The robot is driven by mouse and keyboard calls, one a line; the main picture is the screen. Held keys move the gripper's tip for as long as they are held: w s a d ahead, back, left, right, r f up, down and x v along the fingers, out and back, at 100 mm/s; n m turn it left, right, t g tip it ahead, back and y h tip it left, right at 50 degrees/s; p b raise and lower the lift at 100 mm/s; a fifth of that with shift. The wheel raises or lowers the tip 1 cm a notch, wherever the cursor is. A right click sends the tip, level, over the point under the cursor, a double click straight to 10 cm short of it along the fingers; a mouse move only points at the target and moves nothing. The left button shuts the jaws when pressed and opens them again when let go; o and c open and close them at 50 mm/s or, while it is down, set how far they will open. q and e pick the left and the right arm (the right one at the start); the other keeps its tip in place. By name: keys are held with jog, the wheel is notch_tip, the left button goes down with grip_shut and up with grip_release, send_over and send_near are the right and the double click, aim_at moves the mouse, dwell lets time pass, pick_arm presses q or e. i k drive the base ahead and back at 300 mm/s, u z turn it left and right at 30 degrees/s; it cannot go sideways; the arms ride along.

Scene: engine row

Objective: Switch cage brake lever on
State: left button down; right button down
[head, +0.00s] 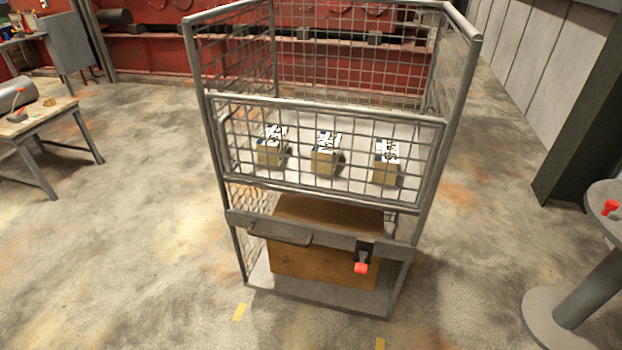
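A grey wire-mesh cage trolley (330,205) stands on the floor in the middle of the head view. Its brake lever is a small red-tipped lever (361,267) on a dark mount, at the right of the front lower crossbar. The red tip points down and out toward me. A grey handle bar (280,235) sits on the same crossbar, left of the lever. Neither of my grippers is in view.
Three small boxes with printed tops sit on the cage's upper shelf, and a large brown box (320,262) on its base. A workbench (38,120) stands left, a round pedestal table (580,280) right. Yellow floor marks (240,312) lie in front; the floor around is clear.

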aim_at(360, 267)
jog(key=k, duration=1.3)
jog(key=z, duration=0.75)
jog(key=i, duration=1.6)
jog(key=u, duration=0.85)
jog(key=i, duration=0.35)
jog(key=u, duration=0.45)
